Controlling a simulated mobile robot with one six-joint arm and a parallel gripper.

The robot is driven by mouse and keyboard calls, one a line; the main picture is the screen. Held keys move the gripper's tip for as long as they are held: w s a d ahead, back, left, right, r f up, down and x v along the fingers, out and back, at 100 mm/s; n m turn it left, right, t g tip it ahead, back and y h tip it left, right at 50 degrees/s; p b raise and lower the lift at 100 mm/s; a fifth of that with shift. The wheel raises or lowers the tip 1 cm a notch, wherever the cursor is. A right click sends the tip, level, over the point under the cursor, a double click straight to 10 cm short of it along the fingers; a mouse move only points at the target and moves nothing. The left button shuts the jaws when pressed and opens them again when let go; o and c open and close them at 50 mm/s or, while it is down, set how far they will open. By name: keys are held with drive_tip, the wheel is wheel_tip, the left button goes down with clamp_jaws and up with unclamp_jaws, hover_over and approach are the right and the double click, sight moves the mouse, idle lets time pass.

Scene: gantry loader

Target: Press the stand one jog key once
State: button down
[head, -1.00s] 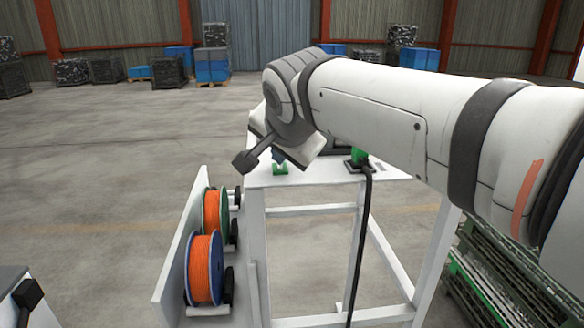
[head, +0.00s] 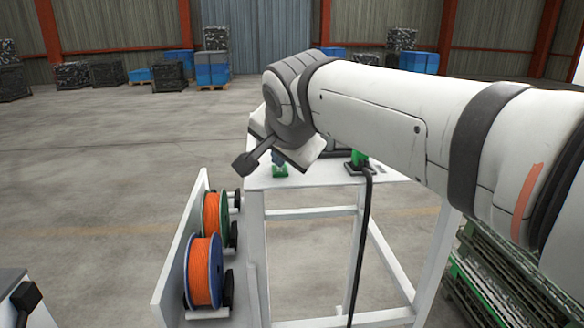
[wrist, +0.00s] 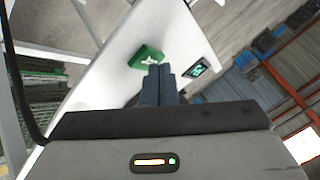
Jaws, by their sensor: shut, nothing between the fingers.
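A green block with a pale marking on top (wrist: 147,57) sits on the white table top in the wrist view. It also shows in the head view (head: 280,171), just under my wrist. I cannot make out a separate key on it or read its marking. My gripper (wrist: 160,72) is shut and empty, with its dark blue fingers together. In the wrist view its tips overlap the near edge of the green block; I cannot tell whether they touch it. In the head view my gripper (head: 278,159) is mostly hidden behind my wrist.
A small dark display with green digits (wrist: 197,69) is on the table top (wrist: 105,70) near the green block. A green connector with a black cable (head: 359,161) stands farther right. Orange spools (head: 204,272) sit on a low white rack left of the table.

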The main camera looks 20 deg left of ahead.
sight(280, 173)
drive_tip(key=shift+r, duration=0.55)
drive_tip(key=shift+r+p, duration=2)
drive_tip(key=shift+r, duration=0.55)
drive_tip(key=shift+s+f, duration=0.1)
